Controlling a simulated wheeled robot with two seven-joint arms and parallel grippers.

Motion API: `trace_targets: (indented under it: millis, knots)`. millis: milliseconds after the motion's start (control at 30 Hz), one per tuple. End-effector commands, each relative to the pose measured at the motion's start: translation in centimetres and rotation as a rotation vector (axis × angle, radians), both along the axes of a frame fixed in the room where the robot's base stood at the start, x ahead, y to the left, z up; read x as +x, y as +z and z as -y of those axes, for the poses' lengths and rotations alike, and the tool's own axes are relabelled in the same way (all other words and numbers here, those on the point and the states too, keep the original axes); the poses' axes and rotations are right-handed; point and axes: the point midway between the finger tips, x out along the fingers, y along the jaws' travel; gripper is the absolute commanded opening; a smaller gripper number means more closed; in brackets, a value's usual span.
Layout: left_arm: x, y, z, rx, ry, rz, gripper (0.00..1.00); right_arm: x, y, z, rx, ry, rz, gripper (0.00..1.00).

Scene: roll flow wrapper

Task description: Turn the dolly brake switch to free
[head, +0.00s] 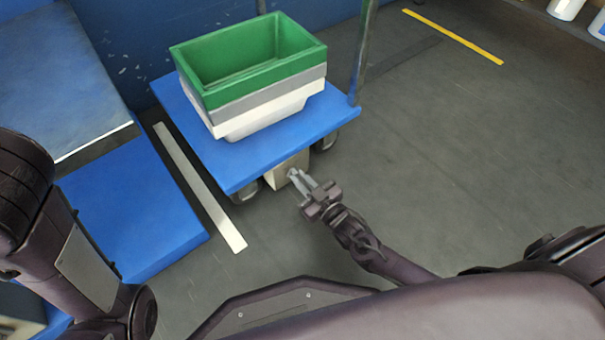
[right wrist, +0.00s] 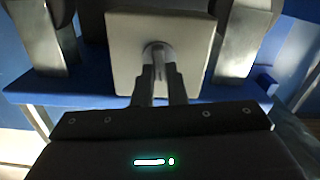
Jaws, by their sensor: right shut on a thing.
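The blue dolly (head: 235,165) stands on the floor ahead, with a beige brake box (head: 283,173) under its near edge. The box also shows in the right wrist view (right wrist: 190,72). The brake switch (right wrist: 159,53) is a small grey knob on the face of the box. My right gripper (head: 295,176) reaches the box, and its fingers (right wrist: 160,78) are shut on the switch. The fingers hide much of the switch, so I cannot tell its setting. My left arm shows at the left edge of the head view, but its gripper is not in view.
Stacked green, grey and white crates (head: 255,92) sit on the dolly. A metal post (head: 362,55) rises at its right corner. Blue platforms (head: 130,205) lie to the left, past a white floor strip (head: 200,187). The grey floor to the right is clear.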

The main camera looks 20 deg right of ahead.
Motion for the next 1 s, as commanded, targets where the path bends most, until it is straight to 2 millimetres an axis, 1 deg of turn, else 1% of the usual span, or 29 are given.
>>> trace_targets:
  millis: [33,200,500,700,1000]
  knots:
    - [0.0,0.7,0.0,0.0,0.0,0.001,0.36,-0.1,0.3,-0.1,-0.039,0.001,0.013,0.0]
    - [-0.1,1.7,0.0,-0.001,-0.001,0.005,0.36,0.0,0.2,-0.2,-0.165,0.0,0.061,0.0]
    - [0.1,2.6,-0.1,-0.012,-0.01,-0.002,0.36,-0.1,0.0,-0.3,-0.314,0.001,0.114,0.0]
    - [0.2,2.8,0.0,-0.01,-0.01,-0.003,0.36,-0.1,-0.1,-0.3,-0.359,0.0,0.131,0.0]
    - [0.2,2.8,0.1,-0.005,-0.009,-0.003,0.36,-0.1,-0.1,-0.3,-0.371,0.001,0.136,0.0]
